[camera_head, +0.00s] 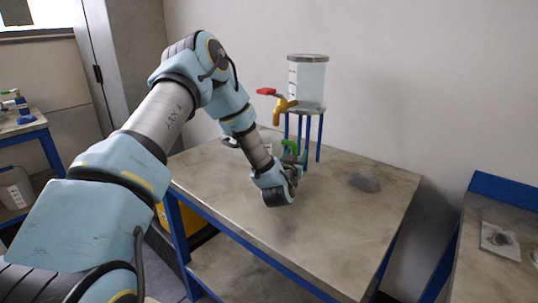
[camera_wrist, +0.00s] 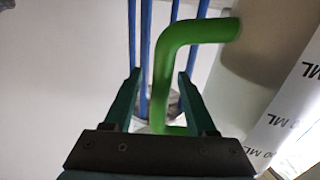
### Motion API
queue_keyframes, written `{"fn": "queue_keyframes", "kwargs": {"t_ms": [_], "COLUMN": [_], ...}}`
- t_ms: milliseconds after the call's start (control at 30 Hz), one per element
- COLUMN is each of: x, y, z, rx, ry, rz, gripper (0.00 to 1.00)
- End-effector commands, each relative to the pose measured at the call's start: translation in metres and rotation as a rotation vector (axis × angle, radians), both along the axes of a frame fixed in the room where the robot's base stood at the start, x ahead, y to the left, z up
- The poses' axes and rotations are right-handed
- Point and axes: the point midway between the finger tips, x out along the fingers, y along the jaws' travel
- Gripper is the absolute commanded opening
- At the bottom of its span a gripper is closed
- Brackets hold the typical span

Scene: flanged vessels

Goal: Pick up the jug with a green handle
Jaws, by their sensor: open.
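The green handle (camera_wrist: 165,80) rises between the two fingers of my gripper (camera_wrist: 159,74) in the wrist view. The gripper is open, with one finger on either side of the handle; I cannot tell whether either touches it. The handle bends right at the top and joins the pale jug (camera_wrist: 275,75), which carries dark "ML" markings on a white strip. In the head view the green handle (camera_head: 290,146) shows just beyond my wrist, and the jug's body is largely hidden behind my arm.
A clear vessel (camera_head: 307,82) with red and yellow valve handles (camera_head: 284,104) stands on blue legs (camera_head: 320,138) close behind the gripper. A grey lump (camera_head: 364,182) lies on the table (camera_head: 330,225) to the right. The table's front is clear.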

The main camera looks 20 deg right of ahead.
Motion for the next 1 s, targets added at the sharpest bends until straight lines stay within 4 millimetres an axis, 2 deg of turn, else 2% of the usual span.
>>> {"fn": "queue_keyframes", "kwargs": {"t_ms": [300, 800, 1000], "x": [0.0049, 0.0048, 0.0048], "y": [-0.0040, -0.0038, -0.0038], "z": [-0.0006, -0.0003, -0.0003], "rx": [0.001, 0.001, 0.001], "ry": [0.001, 0.001, 0.001], "rz": [-0.001, -0.001, -0.001], "gripper": [0.57, 0.01, 0.00]}}
